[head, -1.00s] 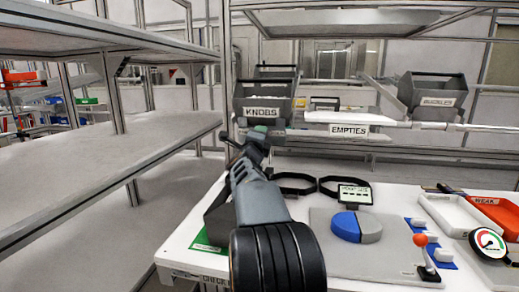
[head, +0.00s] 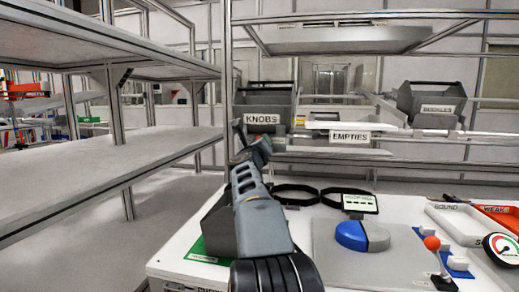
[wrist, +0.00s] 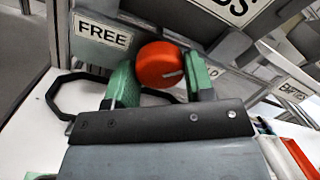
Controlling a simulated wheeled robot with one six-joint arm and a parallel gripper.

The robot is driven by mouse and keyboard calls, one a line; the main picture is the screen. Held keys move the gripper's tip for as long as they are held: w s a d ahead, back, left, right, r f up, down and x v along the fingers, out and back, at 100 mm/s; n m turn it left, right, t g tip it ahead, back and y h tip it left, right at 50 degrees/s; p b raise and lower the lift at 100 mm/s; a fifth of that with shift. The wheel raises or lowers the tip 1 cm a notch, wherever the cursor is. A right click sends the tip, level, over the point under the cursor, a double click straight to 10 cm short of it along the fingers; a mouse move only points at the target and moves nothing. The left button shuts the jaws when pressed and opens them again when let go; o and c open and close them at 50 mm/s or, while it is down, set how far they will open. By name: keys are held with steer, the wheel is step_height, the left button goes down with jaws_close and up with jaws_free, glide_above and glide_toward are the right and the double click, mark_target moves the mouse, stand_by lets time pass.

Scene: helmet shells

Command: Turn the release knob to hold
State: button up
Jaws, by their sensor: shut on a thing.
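The release knob (wrist: 158,62) is a round orange-red knob with a pale mark low on its right side in the wrist view. My gripper (wrist: 162,72) has its green fingers on either side of the knob and is shut on it. A FREE label (wrist: 102,33) is on the grey panel left of the knob. Another label right of the knob is mostly hidden behind the right finger. In the head view my gripper (head: 243,135) reaches toward the rack below the KNOBS bin, and the knob cannot be made out there.
The KNOBS bin (head: 263,105), EMPTIES shelf (head: 348,136) and BUCKLES bin (head: 432,100) are on the rack. The white table (head: 350,276) holds dark rings (head: 345,192), a blue-and-grey disc (head: 351,236), a red-ball lever (head: 432,243) and a gauge (head: 503,248). A grey shelf (head: 90,180) stands at left.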

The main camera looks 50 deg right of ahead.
steer(key=shift+m, duration=0.3)
stand_by(0.4)
steer(key=o, duration=0.9)
steer(key=v, duration=1.3)
steer(key=shift+s+a, duration=0.2)
steer(key=shift+a, duration=0.2)
steer(key=shift+r, duration=0.15)
